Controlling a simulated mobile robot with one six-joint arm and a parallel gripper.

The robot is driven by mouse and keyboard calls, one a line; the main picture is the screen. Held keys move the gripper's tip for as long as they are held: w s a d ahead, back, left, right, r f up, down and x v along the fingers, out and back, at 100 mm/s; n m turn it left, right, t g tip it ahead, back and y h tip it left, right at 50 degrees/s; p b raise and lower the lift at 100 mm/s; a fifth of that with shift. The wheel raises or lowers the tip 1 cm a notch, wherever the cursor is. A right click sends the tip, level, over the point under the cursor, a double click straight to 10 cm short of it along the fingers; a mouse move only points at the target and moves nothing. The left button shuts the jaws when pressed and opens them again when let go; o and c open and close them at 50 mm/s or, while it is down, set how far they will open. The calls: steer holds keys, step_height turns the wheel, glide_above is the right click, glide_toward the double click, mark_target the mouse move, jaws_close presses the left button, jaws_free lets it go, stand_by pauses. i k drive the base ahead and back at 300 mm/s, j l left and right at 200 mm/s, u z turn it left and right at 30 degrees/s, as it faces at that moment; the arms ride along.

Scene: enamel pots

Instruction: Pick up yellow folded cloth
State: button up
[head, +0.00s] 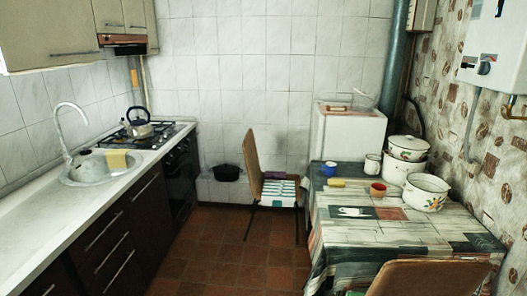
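A yellow folded cloth (117,160) lies at the right rim of the round sink (88,172), on the counter at the left. It looks partly draped over the sink's edge. A smaller yellow block-like item (337,183) sits on the table at the right; I cannot tell whether it is a sponge or a cloth. My gripper is not in view.
The counter (40,215) runs along the left wall, with a tall faucet (66,130) and a kettle (138,122) on the stove. A chair (262,180) stands near the back. Enamel pots (425,192) crowd the table (385,240). The tiled floor (230,262) between is clear.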

mark_target(333, 183)
steer(key=i+j, duration=0.2)
steer(key=i, duration=0.3)
steer(key=i+j, duration=0.2)
steer(key=i, duration=0.3)
steer(key=i+j, duration=0.25)
steer(key=i, duration=0.25)
steer(key=i+j, duration=0.2)
steer(key=i, duration=0.3)
steer(key=i+j, duration=0.2)
steer(key=i, duration=0.25)
steer(key=i+j+z, duration=0.1)
steer(key=i, duration=0.4)
steer(key=i+l+z, duration=0.2)
steer(key=z, duration=0.3)
steer(key=i+l+z, duration=0.15)
steer(key=z, duration=0.35)
steer(key=i+z, duration=0.35)
steer(key=z, duration=0.15)
steer(key=i+j+z, duration=0.15)
steer(key=z, duration=0.35)
steer(key=i+j+z, duration=0.25)
steer(key=z, duration=0.25)
steer(key=i, duration=0.1)
